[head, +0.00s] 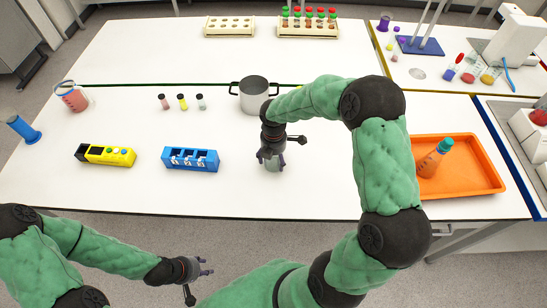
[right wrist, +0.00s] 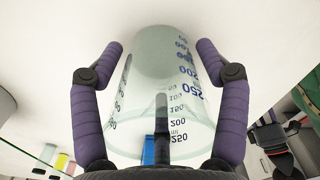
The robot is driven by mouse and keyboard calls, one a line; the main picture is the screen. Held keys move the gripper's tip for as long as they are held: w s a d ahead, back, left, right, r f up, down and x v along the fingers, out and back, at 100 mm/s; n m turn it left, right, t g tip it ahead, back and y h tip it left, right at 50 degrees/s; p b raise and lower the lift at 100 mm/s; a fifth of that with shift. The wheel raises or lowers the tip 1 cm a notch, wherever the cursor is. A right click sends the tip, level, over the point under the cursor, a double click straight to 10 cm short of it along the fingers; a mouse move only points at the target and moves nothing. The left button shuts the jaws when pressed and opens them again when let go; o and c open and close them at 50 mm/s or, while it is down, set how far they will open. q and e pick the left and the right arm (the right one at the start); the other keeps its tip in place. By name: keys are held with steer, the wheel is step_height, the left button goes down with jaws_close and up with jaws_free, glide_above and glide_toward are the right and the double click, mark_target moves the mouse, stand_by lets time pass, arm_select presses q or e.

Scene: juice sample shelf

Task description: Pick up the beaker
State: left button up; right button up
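The beaker (right wrist: 165,75) is clear glass with dark volume marks and fills the middle of the right wrist view. In the head view it is mostly hidden behind my right gripper (head: 271,163), at the front middle of the white table. In the right wrist view my right gripper (right wrist: 161,48) has one finger on each side of the beaker. Slim gaps appear between fingers and glass, so it looks open around it. My left gripper (head: 207,266) is open and empty, low in front of the table's front edge.
A blue rack (head: 190,165) and a yellow-black block (head: 110,155) stand left of the beaker. A metal pot (head: 254,97) and several small vials (head: 183,102) are behind. An orange tray (head: 475,180) with a bottle (head: 434,160) is right. A beaker of red liquid (head: 72,99) stands far left.

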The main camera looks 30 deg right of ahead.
steer(key=c, duration=0.4)
